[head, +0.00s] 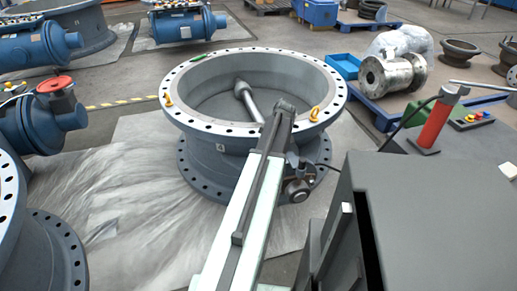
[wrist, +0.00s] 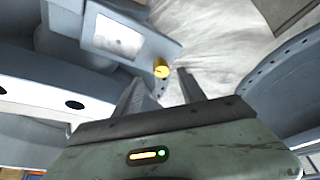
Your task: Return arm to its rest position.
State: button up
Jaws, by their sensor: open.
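My arm (head: 245,215) reaches from the bottom of the head view up across the front of the big grey valve body (head: 190,110). I cannot make out my gripper's fingers in the head view. In the wrist view my gripper (wrist: 163,88) is open, its two grey fingers apart with nothing between them. Beyond the fingers, a blue-grey housing (wrist: 160,47) carries a pale plate (wrist: 115,37) and a yellow knob (wrist: 161,68). The knob looks close to the fingertips but apart from them.
A red post with a lever (head: 435,125) is at right. Blue valve actuators (head: 40,48) lie at left. Crumpled sheeting (head: 130,200) covers the floor left of the valve. A curved flange (wrist: 300,70) is right in the wrist view.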

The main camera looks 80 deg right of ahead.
jog(key=p+v, duration=0.1)
jog(key=v, duration=0.2)
jog(key=shift+s, duration=0.1)
jog(key=shift+f, duration=0.1)
